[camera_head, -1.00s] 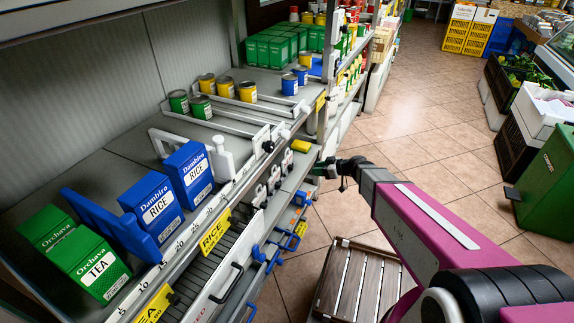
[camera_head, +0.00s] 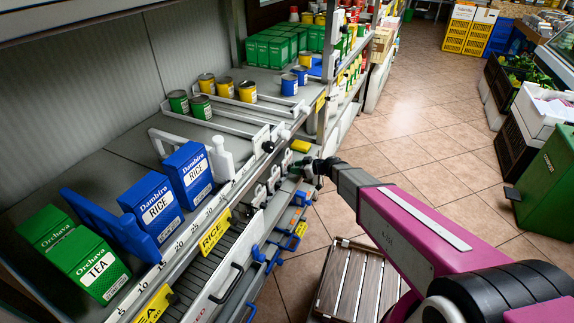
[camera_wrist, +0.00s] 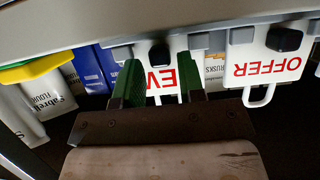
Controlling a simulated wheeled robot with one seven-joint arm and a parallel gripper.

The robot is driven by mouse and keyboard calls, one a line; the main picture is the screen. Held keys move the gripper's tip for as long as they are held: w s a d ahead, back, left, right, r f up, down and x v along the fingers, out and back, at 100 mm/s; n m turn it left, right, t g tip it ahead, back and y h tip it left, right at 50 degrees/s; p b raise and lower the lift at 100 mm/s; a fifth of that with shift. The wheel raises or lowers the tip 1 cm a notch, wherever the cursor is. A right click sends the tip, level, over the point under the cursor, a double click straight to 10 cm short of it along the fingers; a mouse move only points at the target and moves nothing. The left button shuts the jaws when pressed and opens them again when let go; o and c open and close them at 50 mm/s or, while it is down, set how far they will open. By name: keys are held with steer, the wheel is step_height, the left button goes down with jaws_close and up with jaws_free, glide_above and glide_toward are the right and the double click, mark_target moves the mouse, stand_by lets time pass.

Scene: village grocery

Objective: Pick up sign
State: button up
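A white sign with red letters (camera_wrist: 160,76) hangs from the shelf edge in the wrist view, seen upside down. A black clip is at its top and my fingers partly cover it. My gripper (camera_wrist: 161,85) is open, one green finger in front of each side of this sign; I cannot tell whether they touch it. In the head view my gripper (camera_head: 302,172) is at the shelf front, beside small white signs (camera_head: 274,180) on the edge.
Flour packs (camera_wrist: 50,92), blue packs (camera_wrist: 90,68) and rusks (camera_wrist: 215,68) stand behind the signs. A yellow piece (camera_head: 300,146) sits on the shelf edge.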

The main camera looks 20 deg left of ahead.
steer(key=shift+w+a+f, duration=0.1)
steer(key=shift+a+f, duration=0.2)
steer(key=shift+a, duration=0.35)
jaws_close()
steer(key=shift+r, duration=0.2)
